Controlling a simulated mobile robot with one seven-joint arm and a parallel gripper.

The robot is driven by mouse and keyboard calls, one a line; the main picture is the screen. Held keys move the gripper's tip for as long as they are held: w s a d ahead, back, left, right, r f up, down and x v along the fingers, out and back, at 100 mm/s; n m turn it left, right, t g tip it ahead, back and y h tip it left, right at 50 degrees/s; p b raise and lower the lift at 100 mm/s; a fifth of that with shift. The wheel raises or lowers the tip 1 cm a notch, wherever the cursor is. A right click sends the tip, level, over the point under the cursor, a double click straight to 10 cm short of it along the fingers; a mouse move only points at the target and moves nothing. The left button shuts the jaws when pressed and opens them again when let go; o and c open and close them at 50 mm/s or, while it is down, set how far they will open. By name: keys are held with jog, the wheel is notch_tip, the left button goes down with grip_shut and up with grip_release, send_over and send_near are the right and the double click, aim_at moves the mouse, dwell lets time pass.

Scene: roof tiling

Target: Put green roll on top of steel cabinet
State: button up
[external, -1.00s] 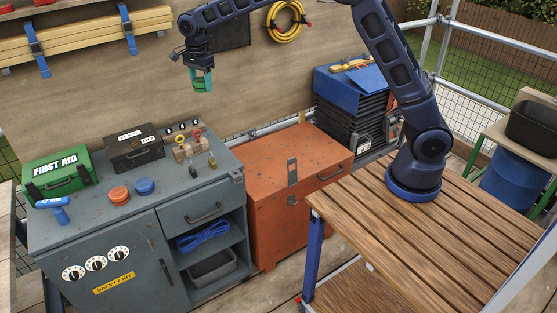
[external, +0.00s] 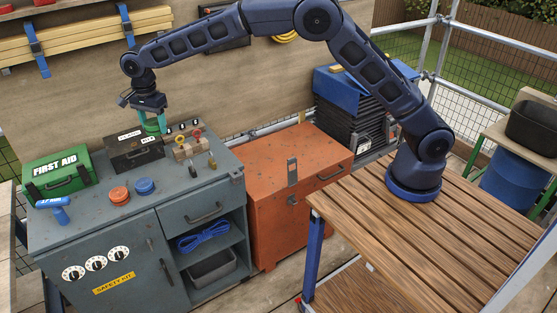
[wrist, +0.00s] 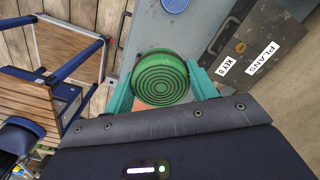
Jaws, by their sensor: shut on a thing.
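The green roll (wrist: 163,80) is held between the teal fingers of my gripper (wrist: 162,92), its ringed round face toward the wrist camera. In the external view my gripper (external: 153,122) points down with the roll (external: 156,126), partly hidden by the fingers, above the back of the grey steel cabinet (external: 110,235), close to the dark box. I cannot tell the gap between the roll and the cabinet top. The cabinet top also shows in the wrist view (wrist: 140,35).
Bare top lies in front. An orange chest (external: 290,170) stands to the right.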

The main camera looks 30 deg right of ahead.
aim_at(169, 181)
notch_tip(169, 181, down, 21)
jog(key=shift+f, duration=0.1)
dwell(0.7)
jog(key=shift+f, duration=0.15)
jog(key=o, duration=1)
jog(key=shift+o, duration=0.2)
notch_tip(169, 181, up, 12)
jog(key=shift+d, duration=0.1)
